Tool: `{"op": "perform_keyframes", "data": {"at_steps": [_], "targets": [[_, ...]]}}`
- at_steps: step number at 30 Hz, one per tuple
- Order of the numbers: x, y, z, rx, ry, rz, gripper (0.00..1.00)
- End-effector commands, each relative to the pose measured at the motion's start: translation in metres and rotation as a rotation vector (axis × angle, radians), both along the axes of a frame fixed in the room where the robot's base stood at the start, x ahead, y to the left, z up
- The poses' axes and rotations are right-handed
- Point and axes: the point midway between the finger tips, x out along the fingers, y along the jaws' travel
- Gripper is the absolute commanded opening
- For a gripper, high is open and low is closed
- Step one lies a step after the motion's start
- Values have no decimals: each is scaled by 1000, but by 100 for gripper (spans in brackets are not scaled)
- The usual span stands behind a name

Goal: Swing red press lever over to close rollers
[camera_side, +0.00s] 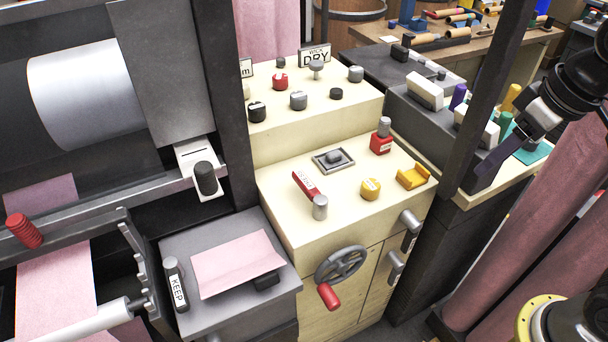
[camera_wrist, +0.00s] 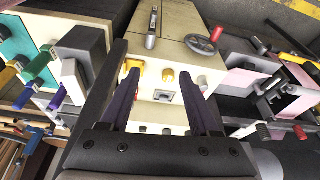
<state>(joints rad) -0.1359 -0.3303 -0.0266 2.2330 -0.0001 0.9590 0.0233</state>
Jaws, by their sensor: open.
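A short red lever (camera_side: 306,185) with a white label lies on the sloping cream panel (camera_side: 290,225), beside an upright grey cylinder (camera_side: 320,208). In the side view my gripper (camera_side: 487,172) hangs at the right, well apart from the lever. A large pale roller (camera_side: 88,92) is at the upper left; I cannot tell whether the rollers are closed.
Near the lever are a square grey switch (camera_side: 334,160), a yellow knob (camera_side: 370,188), a yellow bracket (camera_side: 412,177) and a red block (camera_side: 381,143). A handwheel (camera_side: 341,264) sticks out of the front. A dark post (camera_side: 487,90) stands between panel and gripper.

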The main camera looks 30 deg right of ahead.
Motion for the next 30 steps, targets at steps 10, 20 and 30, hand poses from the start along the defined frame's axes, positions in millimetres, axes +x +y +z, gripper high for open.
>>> {"op": "perform_keyframes", "data": {"at_steps": [10, 20, 30], "targets": [[119, 64, -4, -13, 142, 62, 62], [219, 145, -38, -31, 245, 62, 62], [268, 198, -53, -35, 294, -18, 62]]}}
